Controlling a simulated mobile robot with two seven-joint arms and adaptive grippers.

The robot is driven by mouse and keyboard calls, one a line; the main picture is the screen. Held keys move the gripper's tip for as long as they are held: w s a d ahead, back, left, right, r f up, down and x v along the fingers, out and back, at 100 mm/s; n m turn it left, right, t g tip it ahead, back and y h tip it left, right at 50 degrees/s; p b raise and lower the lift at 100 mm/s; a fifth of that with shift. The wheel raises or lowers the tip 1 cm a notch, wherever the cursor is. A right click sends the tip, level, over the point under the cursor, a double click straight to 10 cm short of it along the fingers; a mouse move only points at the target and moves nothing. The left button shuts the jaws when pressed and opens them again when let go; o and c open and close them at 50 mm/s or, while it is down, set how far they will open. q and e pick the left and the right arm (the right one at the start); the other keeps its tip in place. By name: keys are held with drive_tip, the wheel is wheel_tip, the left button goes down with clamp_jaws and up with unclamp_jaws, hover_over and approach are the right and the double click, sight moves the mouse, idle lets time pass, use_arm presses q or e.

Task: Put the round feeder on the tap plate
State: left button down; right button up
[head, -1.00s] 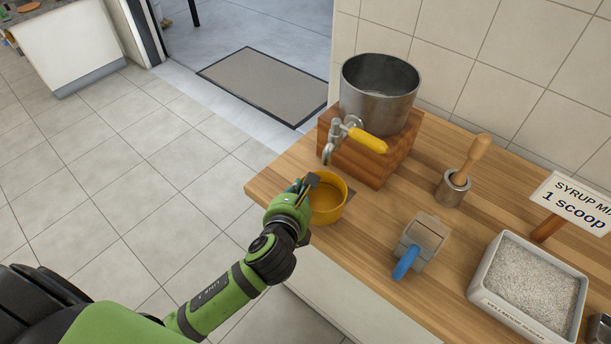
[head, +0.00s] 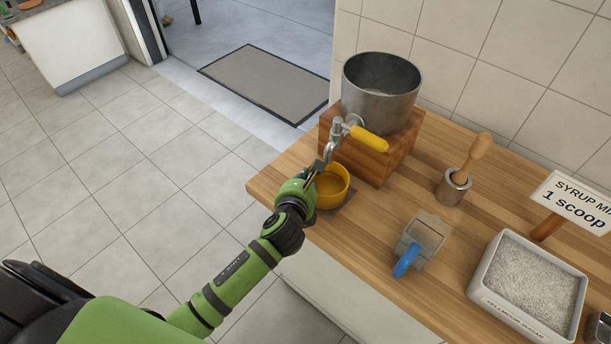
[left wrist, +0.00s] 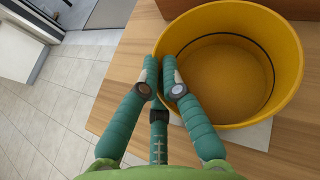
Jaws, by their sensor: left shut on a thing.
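The round feeder is a yellow, open, round tub (head: 333,187), empty inside, under the tap at the counter's left end. It fills the upper right of the left wrist view (left wrist: 285,60). The tap plate, a flat grey square (head: 343,211), shows partly past the feeder's front right edge, and as a pale corner in the left wrist view (left wrist: 255,136). The feeder covers the rest. I cannot tell whether the feeder touches it. My right gripper is out of view.
A metal tap with a yellow handle (head: 368,139) juts from a steel pot (head: 382,95) on a wooden block (head: 360,155), close above the feeder. A blue-handled scoop (head: 408,260), a pestle cup (head: 453,190) and a granule tub (head: 480,300) stand to the right.

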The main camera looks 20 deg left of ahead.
use_arm(q)
drive_tip(key=c, duration=1.4)
unclamp_jaws()
drive_tip(key=v, duration=1.2)
